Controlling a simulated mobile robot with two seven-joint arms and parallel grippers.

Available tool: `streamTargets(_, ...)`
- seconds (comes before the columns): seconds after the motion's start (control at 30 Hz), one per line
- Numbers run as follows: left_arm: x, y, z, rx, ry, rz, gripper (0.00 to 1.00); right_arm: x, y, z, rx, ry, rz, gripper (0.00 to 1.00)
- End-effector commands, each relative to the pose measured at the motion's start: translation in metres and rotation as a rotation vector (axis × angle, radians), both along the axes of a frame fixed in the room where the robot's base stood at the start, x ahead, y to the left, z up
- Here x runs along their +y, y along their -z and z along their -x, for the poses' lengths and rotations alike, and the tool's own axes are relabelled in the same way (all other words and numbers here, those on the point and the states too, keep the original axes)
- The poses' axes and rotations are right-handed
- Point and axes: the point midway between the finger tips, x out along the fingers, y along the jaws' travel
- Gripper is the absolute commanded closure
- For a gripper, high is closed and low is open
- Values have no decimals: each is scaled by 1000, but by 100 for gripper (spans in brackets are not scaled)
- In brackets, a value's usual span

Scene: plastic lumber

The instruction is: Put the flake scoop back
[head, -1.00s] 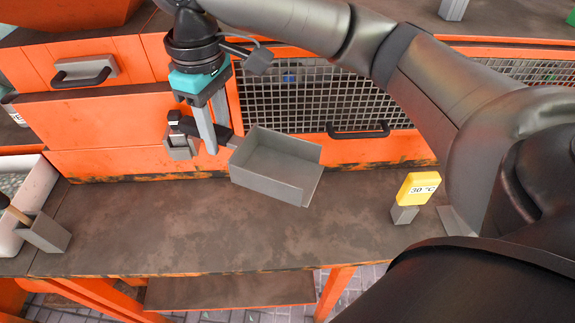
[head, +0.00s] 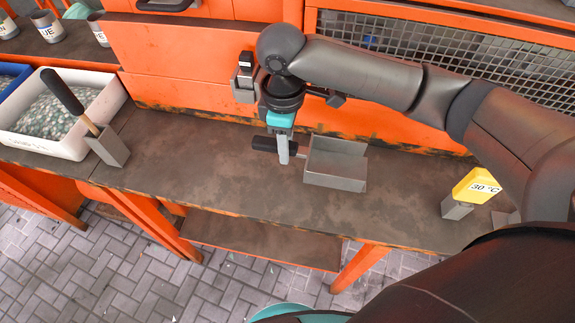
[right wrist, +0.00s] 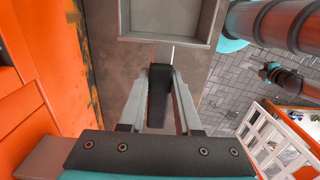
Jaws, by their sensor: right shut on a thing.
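The flake scoop is a grey open box (head: 336,176) with a black handle (head: 263,144). My right gripper (head: 283,158) points down and is shut on the handle. In the right wrist view the handle (right wrist: 158,95) lies between the two fingers, and the grey pan (right wrist: 165,38) is at the top. The scoop is over the bench near its middle; I cannot tell whether it touches the surface. A small grey bracket (head: 243,85) with a dark and white top is on the orange drawer front, behind and left of the gripper.
At the left, a white tray (head: 70,150) of flakes stands beside a grey holder (head: 108,150) with a long dark handle in it. A yellow "30 °C" sign (head: 476,186) stands at the right. The bench (head: 190,165) between is clear. Orange fronts rise behind.

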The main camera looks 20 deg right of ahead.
Motion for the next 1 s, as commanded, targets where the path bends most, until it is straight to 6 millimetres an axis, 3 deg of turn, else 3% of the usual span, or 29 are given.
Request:
streamTargets(0.23, 0, 6, -2, -4, 1, 0, 50, 0, 23, 0, -1, 1, -1, 100)
streamTargets(0.5, 3, 17, -3, -5, 2, -3, 50, 0, 67, 0, 0, 1, 0, 100)
streamTargets(0.93, 3, 16, -3, -5, 3, -4, 50, 0, 73, 0, -1, 1, 0, 100)
streamTargets(0.97, 3, 15, -3, -5, 3, -4, 50, 0, 73, 0, -1, 1, 0, 67)
streamTargets(1.0, 3, 16, -3, -5, 3, -4, 50, 0, 73, 0, -2, 1, -1, 62)
